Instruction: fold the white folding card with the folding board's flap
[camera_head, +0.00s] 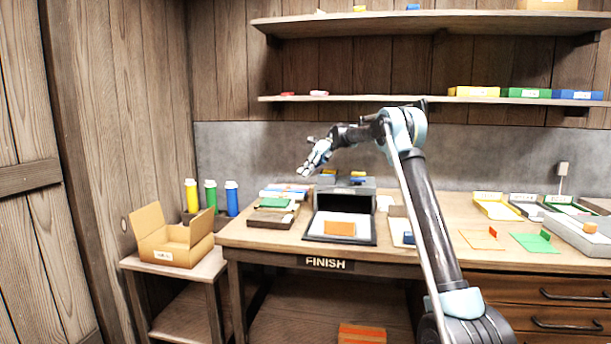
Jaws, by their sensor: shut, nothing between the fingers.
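My gripper (305,173) is shut and empty, held in the air above the back left of the workbench (262,237). Below and to its right, a dark flat board (369,239) lies near the front edge. A white sheet (318,223) with an orange rectangle (340,228) lies on it. Another pale flat piece (398,228) lies to its right, partly hidden by my arm, with a small dark blue block (409,238) at its front. I cannot tell for certain which white piece is the folding card or which board has the flap. My gripper touches none of them.
A grey box with a dark opening (344,203) stands behind the dark board. A tray with a green piece (272,218) is left of it. Orange (482,240) and green (534,244) flat pieces lie to the right. An open cardboard box (172,238) sits on a low side table.

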